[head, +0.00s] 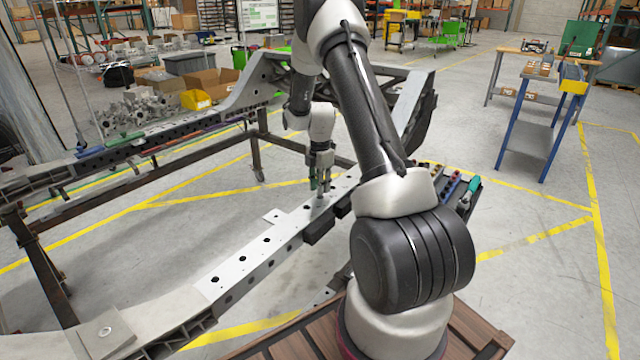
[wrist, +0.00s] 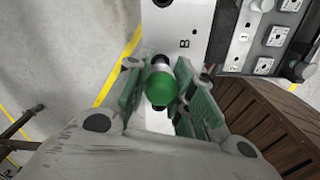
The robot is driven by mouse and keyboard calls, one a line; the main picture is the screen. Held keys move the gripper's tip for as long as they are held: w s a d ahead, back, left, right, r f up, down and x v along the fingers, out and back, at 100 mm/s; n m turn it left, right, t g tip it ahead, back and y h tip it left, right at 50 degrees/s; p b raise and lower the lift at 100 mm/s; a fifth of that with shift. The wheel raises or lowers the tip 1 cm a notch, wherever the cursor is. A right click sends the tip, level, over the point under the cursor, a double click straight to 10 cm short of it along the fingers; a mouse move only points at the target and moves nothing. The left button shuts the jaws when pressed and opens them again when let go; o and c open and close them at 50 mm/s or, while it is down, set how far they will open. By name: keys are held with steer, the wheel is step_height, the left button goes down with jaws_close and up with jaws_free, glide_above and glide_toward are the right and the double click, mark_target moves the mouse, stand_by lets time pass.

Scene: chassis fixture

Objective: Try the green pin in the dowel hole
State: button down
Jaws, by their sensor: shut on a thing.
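The green pin (wrist: 160,88) has a round green head and a pale collar, and stands between the fingers of my gripper (wrist: 158,92) in the wrist view. My gripper is shut on it. In the head view my gripper (head: 320,182) points down over the far part of the light grey chassis rail (head: 228,272). The rail's top face also shows in the wrist view (wrist: 188,18), with a letter B printed beside the pin. A dark round spot shows just past the pin's collar. The pin's lower end is hidden, so I cannot tell whether it is in a hole.
Several dark holes run along the rail's top. A grey holder (wrist: 255,45) with numbered square plates and round knobs sits right of the rail. A blue-legged workbench (head: 540,110) stands farther right; floor between is clear.

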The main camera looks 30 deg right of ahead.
steer(key=shift+f, duration=0.45)
steer(key=c, duration=1.1)
jaws_free()
steer(key=shift+c, duration=0.2)
steer(key=shift+r, duration=4.5)
